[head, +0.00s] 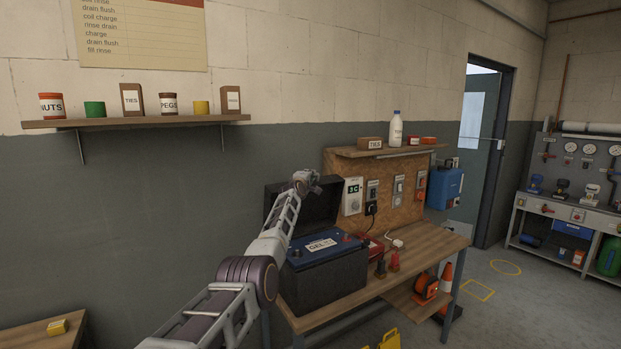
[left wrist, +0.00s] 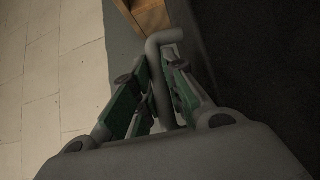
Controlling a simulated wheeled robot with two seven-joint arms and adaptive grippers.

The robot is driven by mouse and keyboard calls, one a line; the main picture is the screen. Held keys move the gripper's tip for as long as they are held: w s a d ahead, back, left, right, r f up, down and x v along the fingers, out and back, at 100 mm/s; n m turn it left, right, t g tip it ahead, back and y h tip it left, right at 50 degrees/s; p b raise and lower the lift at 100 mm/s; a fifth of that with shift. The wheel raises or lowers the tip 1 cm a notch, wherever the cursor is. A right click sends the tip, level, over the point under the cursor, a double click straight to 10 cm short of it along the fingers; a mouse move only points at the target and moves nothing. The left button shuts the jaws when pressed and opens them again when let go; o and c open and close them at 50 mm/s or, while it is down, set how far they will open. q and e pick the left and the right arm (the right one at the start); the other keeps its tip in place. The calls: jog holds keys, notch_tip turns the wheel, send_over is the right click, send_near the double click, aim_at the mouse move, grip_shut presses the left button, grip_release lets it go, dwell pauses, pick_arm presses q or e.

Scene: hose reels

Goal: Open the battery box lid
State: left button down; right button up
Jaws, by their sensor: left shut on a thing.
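The black battery box (head: 325,283) stands on the wooden workbench. Its black lid (head: 328,208) stands raised at the back, and a blue-topped battery labelled GEL (head: 312,246) shows inside. My left gripper (head: 306,180) is at the upper edge of the raised lid. In the left wrist view my left gripper (left wrist: 163,72) is shut on a grey bent bar handle (left wrist: 164,38), beside a dark surface (left wrist: 265,60) that looks like the lid. My left arm hides part of the box and the lid's left side. My right gripper is in neither view.
The workbench (head: 430,247) holds red and dark small items right of the box. A long wall shelf (head: 140,121) is at left.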

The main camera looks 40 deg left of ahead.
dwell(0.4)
pick_arm(q)
jog(key=c, duration=1.7)
grip_release()
jog(key=shift+s+d, duration=0.2)
jog(key=shift+d, duration=0.1)
jog(key=shift+s, duration=0.1)
jog(key=shift+s+d, duration=0.2)
jog(key=shift+s, duration=0.15)
jog(key=shift+s+d+f, duration=0.1)
jog(key=shift+s, duration=0.7)
jog(key=shift+v, duration=4.4)
